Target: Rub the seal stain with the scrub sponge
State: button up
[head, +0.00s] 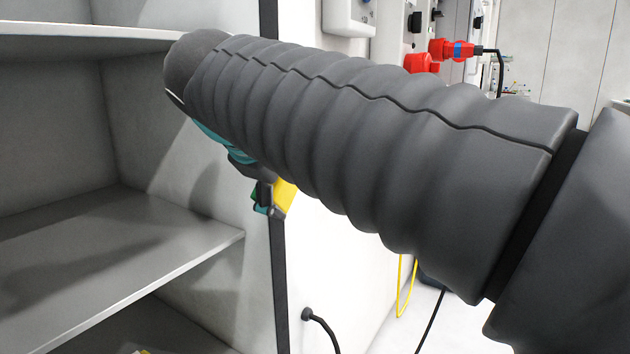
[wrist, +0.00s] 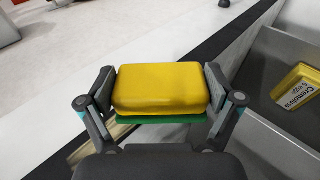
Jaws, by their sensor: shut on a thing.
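The scrub sponge (wrist: 160,88) is a yellow block with a green layer beneath. My gripper (wrist: 161,90) is shut on it, one finger at each side. In the head view, the yellow sponge (head: 285,198) and part of my gripper (head: 263,192) show below my arm, in front of the black seal. The black seal (head: 279,290) runs upright along the cabinet's edge; it also shows in the wrist view (wrist: 222,42) as a dark strip behind the sponge. I cannot make out a stain for certain. A tan patch (wrist: 117,131) shows under the sponge's left end. Contact is unclear.
Open grey shelves (head: 150,285) stand left of the seal, with a white panel (head: 330,260) on its right. Red plugs (head: 425,62) and a black cable (head: 325,330) are on the right.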

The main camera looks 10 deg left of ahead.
jog(key=shift+w+a+p, duration=0.25)
jog(key=shift+a+p, duration=0.05)
jog(key=shift+a, duration=0.2)
jog(key=shift+w, duration=0.1)
